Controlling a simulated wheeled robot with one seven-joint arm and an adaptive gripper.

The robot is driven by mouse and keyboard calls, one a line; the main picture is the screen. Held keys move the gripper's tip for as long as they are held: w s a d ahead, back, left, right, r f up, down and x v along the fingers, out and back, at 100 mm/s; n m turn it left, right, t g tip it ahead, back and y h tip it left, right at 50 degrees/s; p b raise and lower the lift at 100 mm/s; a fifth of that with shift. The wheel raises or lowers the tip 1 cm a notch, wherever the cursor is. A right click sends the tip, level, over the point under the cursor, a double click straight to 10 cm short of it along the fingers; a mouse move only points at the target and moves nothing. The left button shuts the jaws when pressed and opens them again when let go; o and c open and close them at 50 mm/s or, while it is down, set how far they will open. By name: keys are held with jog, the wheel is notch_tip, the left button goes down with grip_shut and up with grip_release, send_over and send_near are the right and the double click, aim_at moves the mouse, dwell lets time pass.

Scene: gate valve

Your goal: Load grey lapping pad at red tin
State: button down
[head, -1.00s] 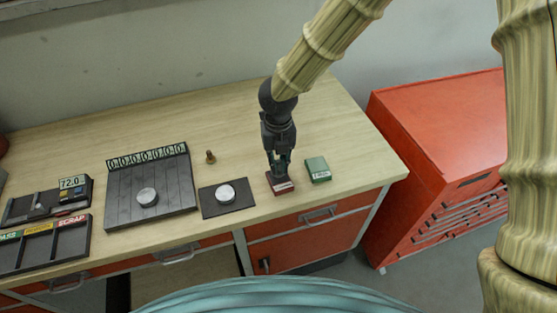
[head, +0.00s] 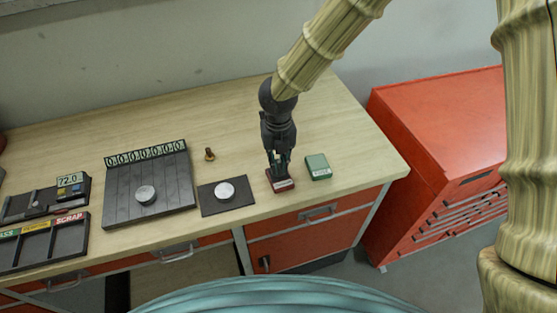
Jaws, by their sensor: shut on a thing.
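The red tin (head: 283,185) is a small dark-red box near the front edge of the bench, with a pale label on its front. My gripper (head: 279,163) points down right over the tin, its fingers at or just above the tin's top. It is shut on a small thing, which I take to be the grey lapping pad. The pad is mostly hidden between the fingers and too small to make out clearly. Whether it touches the tin I cannot tell.
A green tin (head: 318,167) stands close to the right of the red one. To the left are a dark mat (head: 241,201) with a silver disc (head: 224,190), a brass piece (head: 209,155), a slatted plate (head: 120,190) and a sorting tray (head: 42,246). The bench behind is clear.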

aim_at(279, 161)
jog(key=shift+f, duration=0.45)
dwell(0.6)
jog(key=shift+f, duration=0.15)
dwell(2.1)
jog(key=shift+p, duration=0.3)
jog(key=shift+r+p, duration=3.5)
jog(key=shift+r, duration=0.15)
jog(key=shift+f, duration=0.1)
